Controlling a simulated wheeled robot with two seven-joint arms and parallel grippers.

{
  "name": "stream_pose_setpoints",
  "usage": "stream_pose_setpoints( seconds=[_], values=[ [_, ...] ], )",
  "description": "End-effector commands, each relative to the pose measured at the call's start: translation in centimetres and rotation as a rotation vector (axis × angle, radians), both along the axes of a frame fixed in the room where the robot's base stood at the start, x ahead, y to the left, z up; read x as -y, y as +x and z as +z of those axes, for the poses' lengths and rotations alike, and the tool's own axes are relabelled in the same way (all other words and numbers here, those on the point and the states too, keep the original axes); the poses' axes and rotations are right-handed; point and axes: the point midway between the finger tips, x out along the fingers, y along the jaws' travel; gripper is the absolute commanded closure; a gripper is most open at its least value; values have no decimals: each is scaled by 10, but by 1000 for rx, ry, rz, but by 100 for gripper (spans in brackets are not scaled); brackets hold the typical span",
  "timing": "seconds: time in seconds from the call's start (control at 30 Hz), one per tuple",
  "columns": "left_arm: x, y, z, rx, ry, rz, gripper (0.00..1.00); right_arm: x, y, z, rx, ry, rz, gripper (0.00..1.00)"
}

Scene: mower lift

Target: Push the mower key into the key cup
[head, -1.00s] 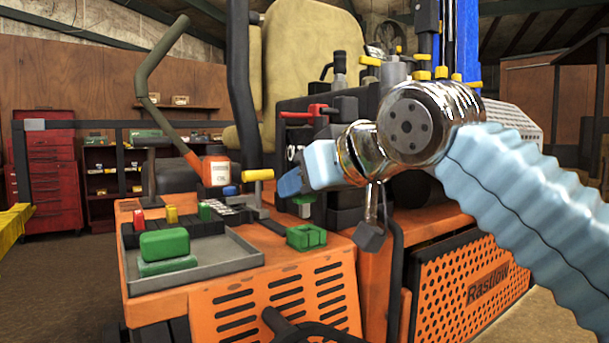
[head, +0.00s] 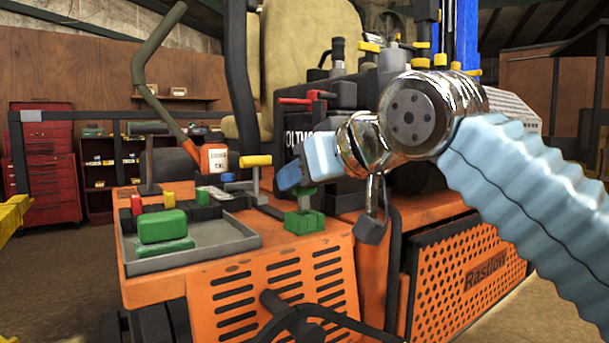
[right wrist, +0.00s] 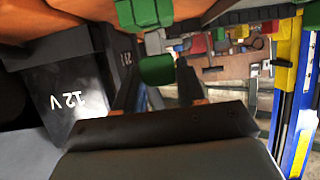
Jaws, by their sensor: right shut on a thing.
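The mower key shows a green head (head: 306,191) with a short grey stem below it. The key cup seems to be the green block (head: 304,223) on the orange mower deck, directly below the key. My right gripper (head: 294,182) is shut on the key's head. In the right wrist view the green head (right wrist: 157,70) sits between the fingers, its grey stem (right wrist: 155,42) toward the green block (right wrist: 145,14). The stem's lower end is close to the block's top; I cannot tell whether it touches or has entered. My left gripper is not in view.
A grey tray (head: 228,238) with green blocks (head: 162,227) lies left of the cup. A yellow-topped lever (head: 255,161) stands close left of my gripper. A red tool cabinet (head: 45,165) stands behind.

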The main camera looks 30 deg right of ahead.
Motion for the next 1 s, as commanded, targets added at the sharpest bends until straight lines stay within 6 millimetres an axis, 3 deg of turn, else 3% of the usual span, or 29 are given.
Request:
stream_pose_setpoints(
  seconds=[1.0],
  values=[
    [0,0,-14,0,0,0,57,0,0,-16,0,0,0,89]
  ],
)
